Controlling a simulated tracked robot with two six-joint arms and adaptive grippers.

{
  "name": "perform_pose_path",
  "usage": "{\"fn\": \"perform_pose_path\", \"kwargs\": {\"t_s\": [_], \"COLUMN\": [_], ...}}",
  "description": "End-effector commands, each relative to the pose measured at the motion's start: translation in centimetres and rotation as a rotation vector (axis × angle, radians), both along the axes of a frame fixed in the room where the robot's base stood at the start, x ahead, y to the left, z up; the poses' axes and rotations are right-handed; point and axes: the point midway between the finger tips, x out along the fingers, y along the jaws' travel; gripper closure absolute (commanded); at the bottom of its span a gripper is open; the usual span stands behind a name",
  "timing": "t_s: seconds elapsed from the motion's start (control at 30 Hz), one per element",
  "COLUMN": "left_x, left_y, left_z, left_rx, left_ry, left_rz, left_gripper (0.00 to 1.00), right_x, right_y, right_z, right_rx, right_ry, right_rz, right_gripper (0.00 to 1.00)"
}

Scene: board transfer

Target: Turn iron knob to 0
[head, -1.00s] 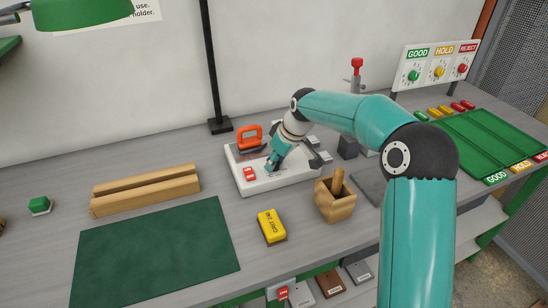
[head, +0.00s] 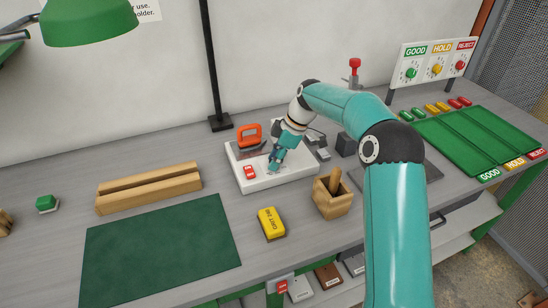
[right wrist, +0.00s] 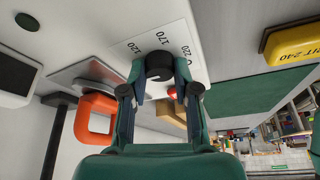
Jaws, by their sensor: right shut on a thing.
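The white iron station (head: 265,182) stands on the bench in the head view, with the orange-handled iron (head: 249,134) at its back left. My right gripper (head: 272,170) points down at the station's top, right of a red switch (head: 249,172). In the right wrist view the right gripper (right wrist: 160,88) is shut on the black iron knob (right wrist: 159,66). The white dial plate (right wrist: 142,44) shows 120, 170 and 220 beside the knob. The knob's pointer and the 0 mark cannot be made out. The iron's orange handle (right wrist: 82,119) also shows there. My left gripper is out of view.
A wooden box (head: 334,206) stands right of the station and a yellow grit block (head: 271,223) lies in front. A wooden rail (head: 150,190) and a green mat (head: 160,250) are at left. Green trays (head: 475,140) are at far right.

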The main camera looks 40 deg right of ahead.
Motion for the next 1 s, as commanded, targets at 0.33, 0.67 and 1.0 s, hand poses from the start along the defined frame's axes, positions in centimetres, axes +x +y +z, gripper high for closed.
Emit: {"fn": "perform_pose_path", "kwargs": {"t_s": [0.33, 0.67, 1.0], "left_x": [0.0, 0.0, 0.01], "left_y": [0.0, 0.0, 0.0], "left_z": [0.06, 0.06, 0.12], "left_rx": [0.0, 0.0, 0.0], "left_ry": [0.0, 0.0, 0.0], "left_rz": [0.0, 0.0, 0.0], "left_gripper": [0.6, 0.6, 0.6], "right_x": [0.18, 0.11, 0.0], "right_y": [-0.22, -0.14, -0.25], "right_z": [0.2, 0.12, 0.57], "right_rx": [-0.006, -0.004, -0.003], "right_ry": [-0.01, -0.006, -0.004], "right_rz": [0.009, 0.01, 0.01], "right_gripper": [1.0, 0.46, 0.46]}}
